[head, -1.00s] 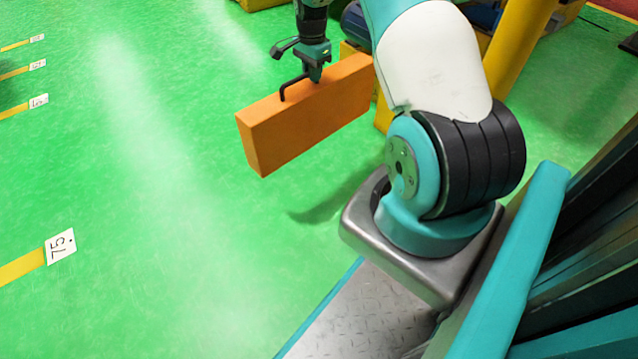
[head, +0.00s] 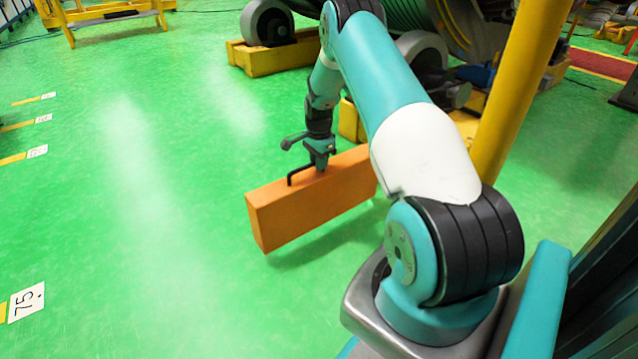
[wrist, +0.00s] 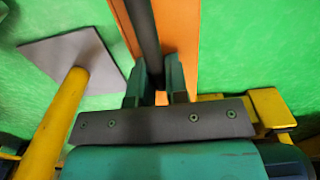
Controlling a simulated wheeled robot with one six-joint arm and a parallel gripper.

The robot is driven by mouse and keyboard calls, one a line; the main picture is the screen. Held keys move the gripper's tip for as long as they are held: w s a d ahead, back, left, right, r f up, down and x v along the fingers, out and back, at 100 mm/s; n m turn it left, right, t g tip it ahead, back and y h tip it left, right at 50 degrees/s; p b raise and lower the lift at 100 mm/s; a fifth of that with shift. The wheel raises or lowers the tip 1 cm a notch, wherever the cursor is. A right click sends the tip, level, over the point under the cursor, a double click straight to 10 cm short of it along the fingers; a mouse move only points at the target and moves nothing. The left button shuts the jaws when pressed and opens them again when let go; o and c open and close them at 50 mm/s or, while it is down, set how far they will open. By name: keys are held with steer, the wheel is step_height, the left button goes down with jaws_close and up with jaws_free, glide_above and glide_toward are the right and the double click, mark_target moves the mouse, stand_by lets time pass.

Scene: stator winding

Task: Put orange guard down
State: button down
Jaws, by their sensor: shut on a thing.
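The orange guard (head: 310,207) is a long orange block with a black handle on top. It hangs upright from my gripper (head: 319,165), close above the green floor, with its shadow just below and to the right. My gripper is shut on the black handle. In the wrist view the two teal fingers (wrist: 159,85) close around the dark handle bar, and orange guard surface (wrist: 178,35) shows behind them. The guard's right end is partly hidden by my arm in the head view.
A yellow post (head: 520,85) stands right of my arm. Large machinery with grey wheels on yellow blocks (head: 270,55) stands behind. A yellow stand (head: 115,14) is at the back left. Floor markers, one a "75" card (head: 26,301), lie at left. The green floor left of the guard is clear.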

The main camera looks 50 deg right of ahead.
mark_target(319, 173)
steer(key=shift+f+b, duration=1.3)
steer(key=shift+f, duration=1.25)
steer(key=c, duration=1.1)
jaws_free()
steer(key=shift+f, duration=0.1)
